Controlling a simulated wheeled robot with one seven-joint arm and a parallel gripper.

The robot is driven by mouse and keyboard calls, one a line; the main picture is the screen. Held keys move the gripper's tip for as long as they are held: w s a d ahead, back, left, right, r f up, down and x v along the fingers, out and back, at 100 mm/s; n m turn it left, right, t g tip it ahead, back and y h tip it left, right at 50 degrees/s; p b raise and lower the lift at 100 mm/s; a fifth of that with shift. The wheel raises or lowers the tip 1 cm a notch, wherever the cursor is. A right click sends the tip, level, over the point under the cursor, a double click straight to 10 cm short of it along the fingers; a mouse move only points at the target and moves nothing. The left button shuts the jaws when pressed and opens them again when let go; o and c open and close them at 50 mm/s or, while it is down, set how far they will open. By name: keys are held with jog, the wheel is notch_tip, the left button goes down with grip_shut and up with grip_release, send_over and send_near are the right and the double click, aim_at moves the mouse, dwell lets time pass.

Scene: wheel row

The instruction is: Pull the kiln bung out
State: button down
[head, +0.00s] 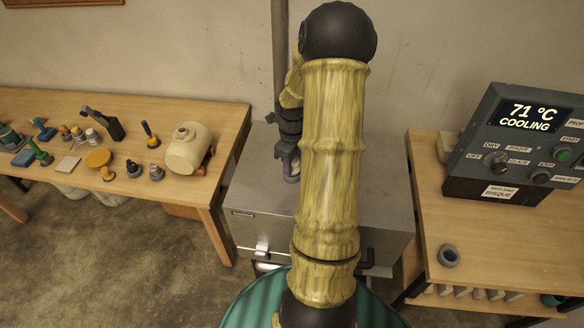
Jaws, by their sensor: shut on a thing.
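The kiln (250,180) is a grey metal box with a flat top, standing between two wooden tables. My gripper (290,167) points down at the kiln's top, left of my large arm link. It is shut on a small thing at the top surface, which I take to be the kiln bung. The bung is mostly hidden by the jaws, and I cannot tell whether it sits in its hole or is clear of it.
The left table (130,110) holds hand tools, small pots and a cream jar (187,149). A pipe (279,50) rises behind the kiln.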

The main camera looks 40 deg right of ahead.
jog(key=shift+r+p, duration=0.35)
jog(key=shift+r, duration=0.3)
dwell(0.8)
jog(key=shift+r+p, duration=2.65)
jog(key=shift+r, duration=1.15)
